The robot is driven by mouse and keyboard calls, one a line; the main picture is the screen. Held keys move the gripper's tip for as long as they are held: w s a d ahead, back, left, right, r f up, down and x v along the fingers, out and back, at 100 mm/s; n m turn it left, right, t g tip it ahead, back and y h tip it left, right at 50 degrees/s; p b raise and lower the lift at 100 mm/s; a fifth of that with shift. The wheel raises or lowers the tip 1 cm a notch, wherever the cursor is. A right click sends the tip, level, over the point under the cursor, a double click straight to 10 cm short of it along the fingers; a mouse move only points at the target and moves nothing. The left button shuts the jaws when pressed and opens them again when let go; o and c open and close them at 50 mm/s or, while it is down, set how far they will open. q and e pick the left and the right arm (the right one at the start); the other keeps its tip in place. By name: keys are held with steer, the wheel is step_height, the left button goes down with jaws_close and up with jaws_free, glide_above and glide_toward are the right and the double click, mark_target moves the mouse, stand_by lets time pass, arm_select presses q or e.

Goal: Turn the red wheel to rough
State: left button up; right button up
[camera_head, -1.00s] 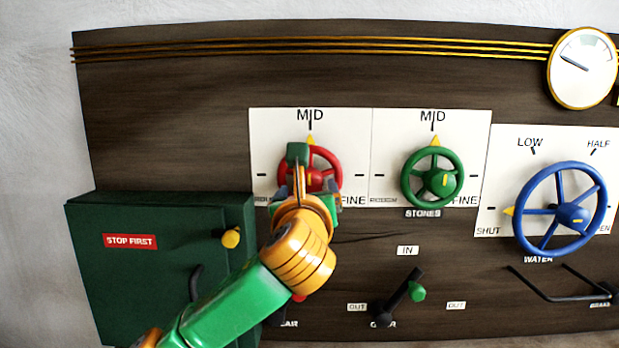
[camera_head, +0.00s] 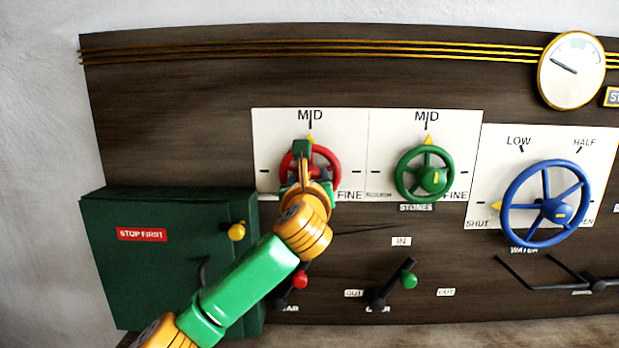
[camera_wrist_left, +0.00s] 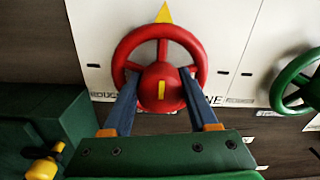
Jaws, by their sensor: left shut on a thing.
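The red wheel (camera_head: 327,168) is on a white plate (camera_head: 265,130) marked MID at the top and FINE at the right. In the head view the left gripper (camera_head: 303,170) is in front of the wheel. My right gripper is not in view.
A green wheel (camera_head: 410,185) is just right, and a blue wheel (camera_head: 514,220) further right. A green box (camera_head: 150,275) with a yellow knob (camera_head: 237,231) juts out at the lower left.

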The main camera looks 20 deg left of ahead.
arm_select(q)
steer(key=n, duration=0.3)
steer(key=shift+n+p, duration=0.3)
steer(key=shift+n, duration=0.1)
steer(key=n, duration=0.4)
steer(key=shift+n, duration=0.3)
steer(key=n, duration=0.5)
steer(key=shift+n, duration=0.3)
steer(key=shift+a+f+n, duration=0.1)
steer(key=shift+n, duration=2)
steer(key=o, duration=1.4)
steer(key=shift+c, duration=0.2)
